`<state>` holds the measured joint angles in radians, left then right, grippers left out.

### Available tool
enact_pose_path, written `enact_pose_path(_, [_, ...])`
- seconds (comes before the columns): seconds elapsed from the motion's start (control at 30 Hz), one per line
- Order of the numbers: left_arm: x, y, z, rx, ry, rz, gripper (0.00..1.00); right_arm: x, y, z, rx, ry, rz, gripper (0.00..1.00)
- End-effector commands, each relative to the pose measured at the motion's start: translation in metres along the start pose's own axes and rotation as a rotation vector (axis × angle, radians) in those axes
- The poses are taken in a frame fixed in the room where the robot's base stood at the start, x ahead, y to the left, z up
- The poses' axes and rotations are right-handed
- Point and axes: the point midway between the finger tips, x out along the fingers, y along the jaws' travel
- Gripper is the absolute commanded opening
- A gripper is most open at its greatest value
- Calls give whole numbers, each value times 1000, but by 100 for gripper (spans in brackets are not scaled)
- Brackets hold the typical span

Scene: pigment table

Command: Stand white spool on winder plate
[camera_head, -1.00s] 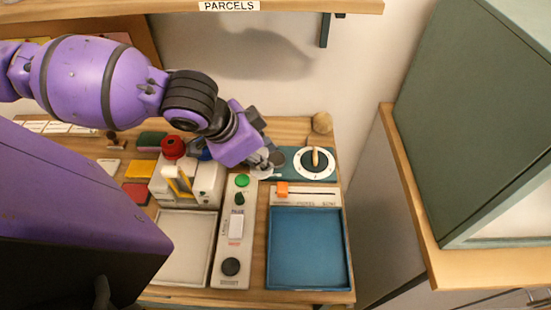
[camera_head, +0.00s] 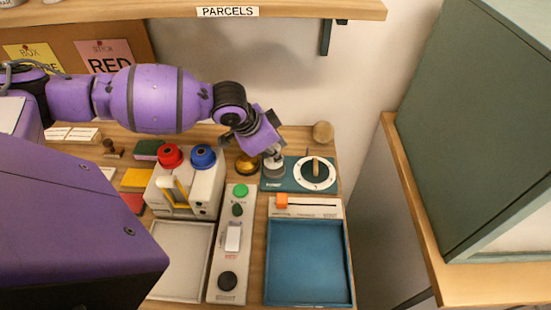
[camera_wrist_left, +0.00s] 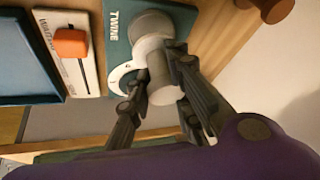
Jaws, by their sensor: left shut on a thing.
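My left gripper (camera_head: 268,148) is shut on the white spool (camera_head: 273,167), pointing down over the left part of the teal winder base (camera_head: 297,186). In the left wrist view the pale spool (camera_wrist_left: 160,78) shows between the dark fingers (camera_wrist_left: 160,98). Its far end meets or hides a round grey part beside the "TWINE" lettering on the base (camera_wrist_left: 117,40). I cannot tell whether the spool rests on the plate or hangs just above it. The winder's white dial (camera_head: 316,173) with a wooden handle is just to the right. My right gripper is out of view.
A brass dish (camera_head: 247,165) stands close left of the spool. A white machine with a red knob (camera_head: 170,156) and a blue knob (camera_head: 203,157) is further left.

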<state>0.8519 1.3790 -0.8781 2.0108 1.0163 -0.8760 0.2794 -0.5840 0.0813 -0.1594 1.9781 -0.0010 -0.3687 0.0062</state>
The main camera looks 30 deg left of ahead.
Motion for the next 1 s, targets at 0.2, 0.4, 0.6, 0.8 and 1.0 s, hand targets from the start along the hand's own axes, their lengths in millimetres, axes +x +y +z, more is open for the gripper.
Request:
enact_pose_path(0.2, [29,0,11,-2,-3,3,0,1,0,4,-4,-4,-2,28])
enact_pose_path(0.4, [35,1,14,-1,0,1,0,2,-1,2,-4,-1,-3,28])
enact_pose_path(0.6, [37,1,15,-1,0,1,0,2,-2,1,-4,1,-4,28])
enact_pose_path(0.8, [38,1,16,-1,-1,1,37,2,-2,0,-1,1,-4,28])
enact_pose_path(1.0, [38,1,16,-1,-1,0,38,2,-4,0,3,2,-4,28])
